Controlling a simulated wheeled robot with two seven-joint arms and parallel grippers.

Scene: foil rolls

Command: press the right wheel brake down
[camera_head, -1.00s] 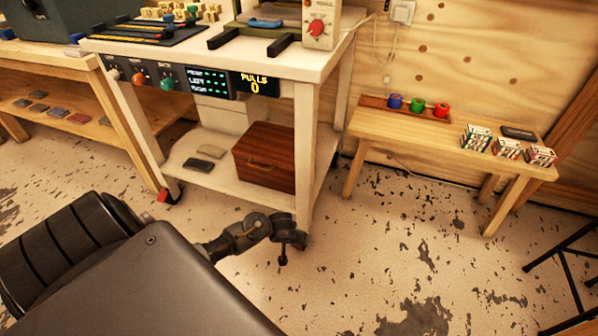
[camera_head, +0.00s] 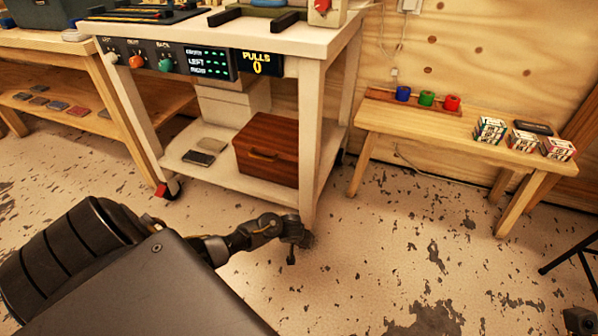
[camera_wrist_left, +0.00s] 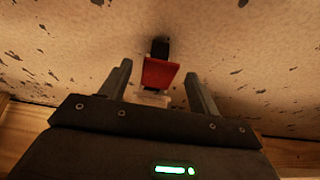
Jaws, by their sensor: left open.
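The white cart (camera_head: 335,120) stands ahead, with a red brake (camera_head: 161,190) at its left front wheel. My left gripper (camera_head: 291,246) is low at the foot of the cart's right front leg and hides that wheel and its brake in the head view. In the left wrist view a red brake pedal (camera_wrist_left: 160,72) shows between the fingers of my open left gripper (camera_wrist_left: 157,78), with a dark part beyond it. I cannot tell whether the gripper touches the pedal. My right gripper is not in view.
A brown wooden box (camera_head: 268,150) sits on the cart's lower shelf. A low wooden bench (camera_head: 440,128) with coloured rolls and small boxes stands at the right. Black stand legs (camera_head: 570,254) reach in at the right edge. The worn floor between is clear.

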